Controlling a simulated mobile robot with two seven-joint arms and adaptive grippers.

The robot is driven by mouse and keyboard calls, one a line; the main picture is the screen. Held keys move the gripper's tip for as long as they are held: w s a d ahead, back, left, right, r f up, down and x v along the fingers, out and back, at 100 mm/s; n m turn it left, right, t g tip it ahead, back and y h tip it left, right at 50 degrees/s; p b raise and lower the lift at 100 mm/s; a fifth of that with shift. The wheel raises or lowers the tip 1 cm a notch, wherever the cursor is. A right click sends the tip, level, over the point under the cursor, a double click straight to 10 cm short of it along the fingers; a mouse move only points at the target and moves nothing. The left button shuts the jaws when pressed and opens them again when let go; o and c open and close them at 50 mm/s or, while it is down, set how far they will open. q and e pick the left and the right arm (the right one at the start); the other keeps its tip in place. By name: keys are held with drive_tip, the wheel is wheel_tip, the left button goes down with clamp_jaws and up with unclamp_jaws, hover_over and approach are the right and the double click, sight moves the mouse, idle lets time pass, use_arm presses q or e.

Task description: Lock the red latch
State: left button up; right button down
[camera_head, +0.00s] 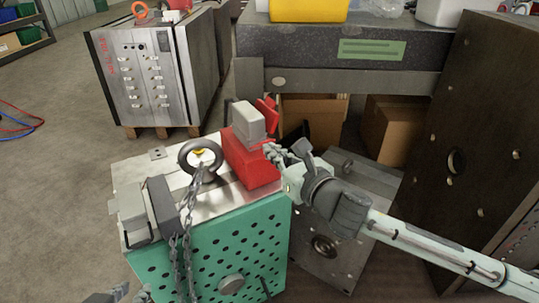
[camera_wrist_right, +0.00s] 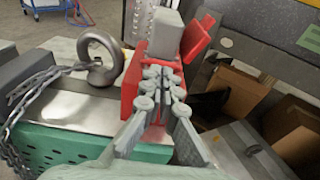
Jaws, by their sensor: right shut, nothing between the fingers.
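The red latch (camera_head: 250,168) sits on the right top edge of the green perforated mould base (camera_head: 210,255). It has a grey block (camera_head: 249,122) on top and a tilted red flap (camera_head: 267,108) behind it on the right. In the right wrist view, the red latch body (camera_wrist_right: 131,88) is partly hidden behind my fingers, and the red flap (camera_wrist_right: 198,38) stands up at a slant. My right gripper (camera_head: 271,150) is shut and empty, its tips close against the latch's right side; contact is unclear. My left gripper (camera_head: 118,294) shows only partly at the bottom edge.
A metal eye ring (camera_head: 199,160) with a chain (camera_head: 183,240) stands left of the latch. A grey clamp block (camera_head: 150,210) is at the base's left edge. A dark workbench (camera_head: 350,45), cardboard boxes (camera_head: 390,130) and a large dark plate (camera_head: 480,130) lie behind and right.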

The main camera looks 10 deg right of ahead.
drive_tip(key=shift+r, duration=0.2)
drive_tip(key=shift+w+a+r+p, duration=0.15)
drive_tip(key=shift+w+r+p, duration=0.3)
drive_tip(key=shift+p, duration=0.55)
drive_tip(key=shift+r, duration=0.1)
